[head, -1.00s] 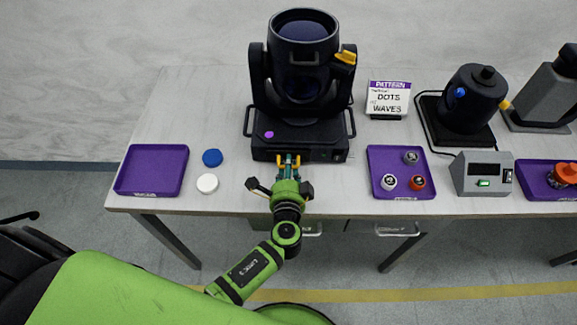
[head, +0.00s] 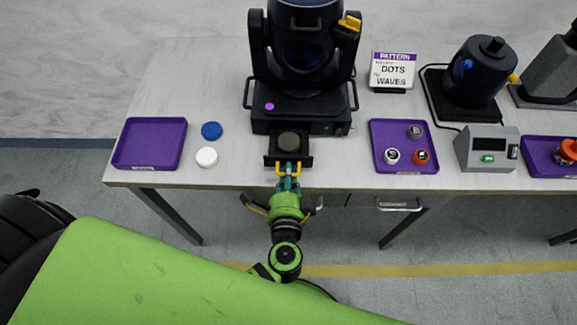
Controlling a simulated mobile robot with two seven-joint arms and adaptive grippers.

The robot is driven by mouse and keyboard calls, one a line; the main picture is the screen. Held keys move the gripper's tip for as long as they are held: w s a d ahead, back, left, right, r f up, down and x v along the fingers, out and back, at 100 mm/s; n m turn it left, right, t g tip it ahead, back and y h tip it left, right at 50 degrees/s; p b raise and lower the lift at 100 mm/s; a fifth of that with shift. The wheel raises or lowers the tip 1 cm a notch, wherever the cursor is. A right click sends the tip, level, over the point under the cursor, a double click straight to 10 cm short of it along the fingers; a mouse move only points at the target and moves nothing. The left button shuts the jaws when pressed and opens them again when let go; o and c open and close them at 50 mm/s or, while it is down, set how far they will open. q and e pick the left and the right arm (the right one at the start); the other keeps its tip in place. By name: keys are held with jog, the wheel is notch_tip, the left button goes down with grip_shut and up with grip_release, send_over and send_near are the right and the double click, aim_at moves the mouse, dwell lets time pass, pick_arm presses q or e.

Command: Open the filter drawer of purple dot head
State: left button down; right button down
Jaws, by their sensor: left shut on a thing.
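The purple dot head (head: 301,110) is a black moving-head lamp on the table, with a purple dot on the left of its base. Its filter drawer (head: 270,151) sticks out from the front of the base, and a dark round disc (head: 288,142) lies in it. My left gripper (head: 288,170) is shut on the front of the drawer, at the table's front edge. The part between its fingers is mostly hidden by them. My right gripper is not in view.
An empty purple tray (head: 150,163), a blue disc (head: 212,131) and a white disc (head: 207,157) are on the left. A purple tray (head: 404,130) with several small round items, a pattern sign (head: 393,71) and a grey box (head: 487,148) are on the right.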

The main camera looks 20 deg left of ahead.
pick_arm(q)
jog(key=c, duration=1.5)
grip_release()
jog(key=v, duration=1.2)
